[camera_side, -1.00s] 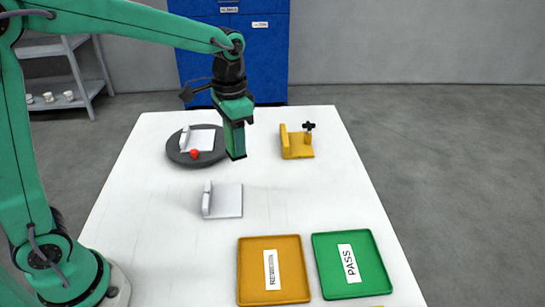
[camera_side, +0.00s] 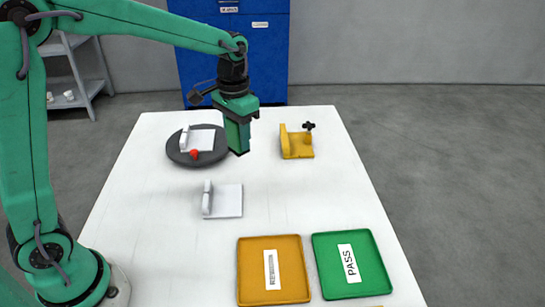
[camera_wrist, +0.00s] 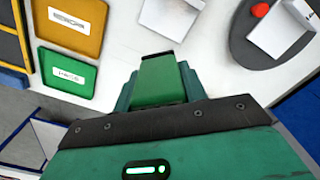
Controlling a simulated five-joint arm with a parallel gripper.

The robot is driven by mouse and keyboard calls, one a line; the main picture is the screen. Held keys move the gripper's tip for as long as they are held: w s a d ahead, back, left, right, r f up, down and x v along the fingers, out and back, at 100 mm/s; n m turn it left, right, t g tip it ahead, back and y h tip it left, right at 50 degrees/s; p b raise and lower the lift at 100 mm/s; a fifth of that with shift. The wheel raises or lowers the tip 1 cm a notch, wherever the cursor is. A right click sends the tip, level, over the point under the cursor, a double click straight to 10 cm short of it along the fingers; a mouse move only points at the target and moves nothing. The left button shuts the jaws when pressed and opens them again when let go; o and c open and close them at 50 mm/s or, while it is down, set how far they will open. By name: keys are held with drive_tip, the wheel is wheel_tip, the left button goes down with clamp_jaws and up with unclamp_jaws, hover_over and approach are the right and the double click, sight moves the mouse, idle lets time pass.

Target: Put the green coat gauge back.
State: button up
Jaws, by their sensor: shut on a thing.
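My gripper (camera_side: 239,136) hangs over the far middle of the white table, between the dark round plate and the yellow fixture. In the wrist view my gripper (camera_wrist: 160,92) is shut on a bright green block, which I take to be the green coat gauge (camera_wrist: 161,78). The gauge sits between the two darker green fingers, and part of it is hidden by them. In the side view gauge and fingers are too alike in colour to separate clearly. The yellow fixture (camera_side: 290,143), with an upright wall and a black knob, stands right of my gripper.
The dark round plate (camera_side: 181,158) carries a white bracket (camera_side: 203,140) and a red knob (camera_side: 194,154). Another white bracket (camera_side: 229,201) lies mid-table. An orange tray (camera_side: 248,290) and a green PASS tray (camera_side: 373,270) lie at the near right.

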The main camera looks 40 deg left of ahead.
drive_tip(key=w+d+f+m, duration=0.2)
drive_tip(key=d+m, duration=0.1)
drive_tip(key=d, duration=0.5)
drive_tip(key=w+d+f+m, duration=0.2)
drive_tip(key=d, duration=0.5)
drive_tip(key=w+d+f+m, duration=0.2)
drive_tip(key=w+d+m, duration=0.1)
drive_tip(key=d, duration=0.5)
drive_tip(key=w+a+f, duration=0.4)
drive_tip(key=w+a, duration=0.1)
drive_tip(key=w+a+f, duration=0.2)
drive_tip(key=w, duration=0.1)
drive_tip(key=shift+w+a+f, duration=0.1)
drive_tip(key=shift+a+f, duration=0.2)
drive_tip(key=shift+f, duration=2.05)
drive_tip(key=shift+f, duration=0.15)
drive_tip(key=o, duration=1.1)
drive_tip(key=shift+c, duration=0.2)
